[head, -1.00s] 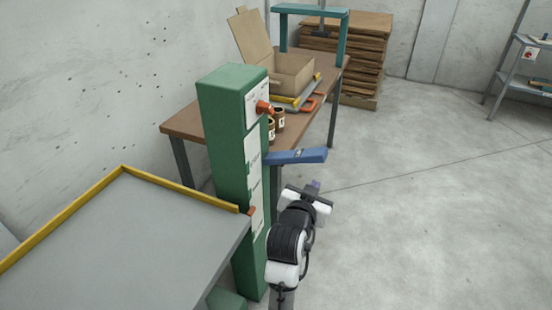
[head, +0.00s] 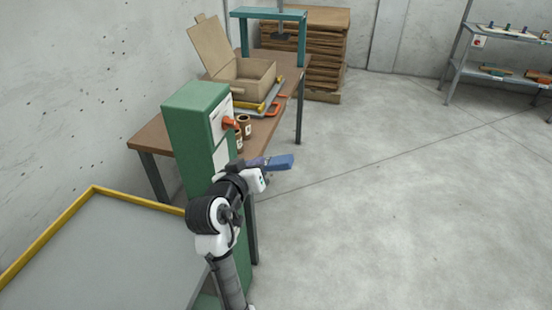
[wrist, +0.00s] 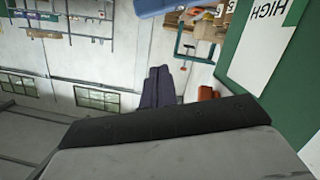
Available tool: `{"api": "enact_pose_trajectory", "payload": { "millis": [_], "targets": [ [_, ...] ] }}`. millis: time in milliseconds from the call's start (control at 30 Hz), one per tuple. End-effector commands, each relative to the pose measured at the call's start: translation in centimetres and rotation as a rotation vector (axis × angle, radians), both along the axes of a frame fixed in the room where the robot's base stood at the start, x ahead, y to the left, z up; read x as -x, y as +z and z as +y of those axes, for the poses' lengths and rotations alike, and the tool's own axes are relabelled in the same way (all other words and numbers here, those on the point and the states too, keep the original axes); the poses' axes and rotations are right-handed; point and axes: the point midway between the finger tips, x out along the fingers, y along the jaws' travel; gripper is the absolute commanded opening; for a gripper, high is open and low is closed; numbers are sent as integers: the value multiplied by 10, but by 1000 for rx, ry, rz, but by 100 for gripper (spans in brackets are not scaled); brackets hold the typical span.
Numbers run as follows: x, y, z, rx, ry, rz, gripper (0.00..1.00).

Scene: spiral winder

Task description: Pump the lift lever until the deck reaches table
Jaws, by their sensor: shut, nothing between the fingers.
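The lift lever is a blue bar (head: 279,162) sticking out to the right from the green column (head: 197,105) in the head view. It also shows at the top edge of the wrist view (wrist: 155,6). My gripper (head: 255,162) is beside the lever's near side, partly hidden by my own wrist. Its dark purple fingers (wrist: 160,84) are together and empty in the wrist view, with a gap in the picture to the lever. I cannot tell whether they touch it. The grey deck (head: 105,245) with a yellow rim is at lower left. The wooden table (head: 155,138) stands behind the column.
An orange knob (head: 229,123) sticks out of the column. A white sheet marked HIGH (wrist: 262,40) is on the column. An open cardboard box (head: 243,78) and jars (head: 244,124) are on the table. The floor to the right is clear; a shelf (head: 500,70) stands far right.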

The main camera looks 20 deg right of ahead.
Motion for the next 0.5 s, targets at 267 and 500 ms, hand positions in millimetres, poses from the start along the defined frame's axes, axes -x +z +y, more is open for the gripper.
{"api": "enact_pose_trajectory", "payload": {
  "millis": [267,500],
  "targets": [
    [-10,-2,-9,-1,0,1,0],
    [-45,-11,-39,-1,-4,3,0]
  ]
}}
